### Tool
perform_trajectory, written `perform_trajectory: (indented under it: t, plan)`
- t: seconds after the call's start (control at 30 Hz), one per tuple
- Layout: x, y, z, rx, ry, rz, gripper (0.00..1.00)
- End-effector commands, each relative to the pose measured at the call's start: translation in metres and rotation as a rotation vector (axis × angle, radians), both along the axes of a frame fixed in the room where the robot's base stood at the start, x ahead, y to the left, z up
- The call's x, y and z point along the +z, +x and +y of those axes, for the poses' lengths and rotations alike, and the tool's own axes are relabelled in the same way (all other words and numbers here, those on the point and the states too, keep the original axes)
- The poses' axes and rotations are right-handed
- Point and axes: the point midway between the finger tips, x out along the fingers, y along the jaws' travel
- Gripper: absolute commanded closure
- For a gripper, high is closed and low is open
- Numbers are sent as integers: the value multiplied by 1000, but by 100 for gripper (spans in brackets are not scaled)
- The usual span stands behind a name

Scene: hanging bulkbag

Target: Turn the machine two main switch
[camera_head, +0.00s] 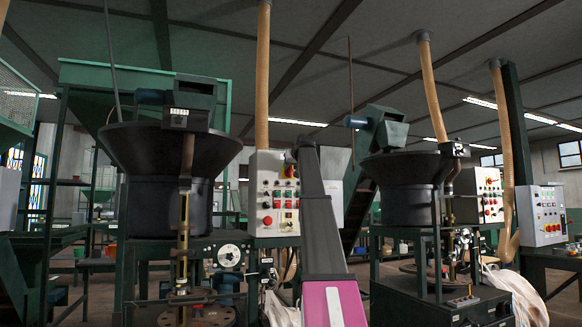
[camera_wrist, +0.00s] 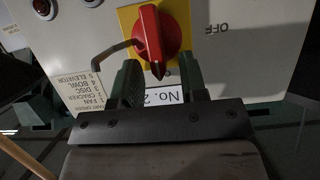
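The red rotary main switch (camera_wrist: 157,40) fills the top middle of the wrist view, on a yellow plate (camera_wrist: 184,14) fixed to a light panel. A label reading "No. 2" (camera_wrist: 163,97) shows upside down beside it, partly hidden by my gripper. My gripper (camera_wrist: 160,76) has its two dark green fingers spread apart, just short of or beside the switch knob; I cannot tell if they touch it. In the head view, a red and yellow switch (camera_head: 289,171) shows on a light control panel (camera_head: 266,208), next to my arm. My gripper is not clear there.
"OFF" lettering (camera_wrist: 216,28) and a list label (camera_wrist: 82,82) are on the panel; a thin bent bar (camera_wrist: 112,49) runs by the knob. A black hopper (camera_head: 170,155) stands left. Another hopper (camera_head: 403,185) and control panels (camera_head: 487,195) (camera_head: 541,215) stand right.

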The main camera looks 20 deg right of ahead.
Motion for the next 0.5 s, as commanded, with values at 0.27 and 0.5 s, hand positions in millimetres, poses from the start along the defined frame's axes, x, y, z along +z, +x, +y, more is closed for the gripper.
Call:
perform_trajectory:
  t: [0.27,0.5]
  plan:
    - [0,0,0,0,0,0,100]
    - [0,-1,1,0,-13,0,100]
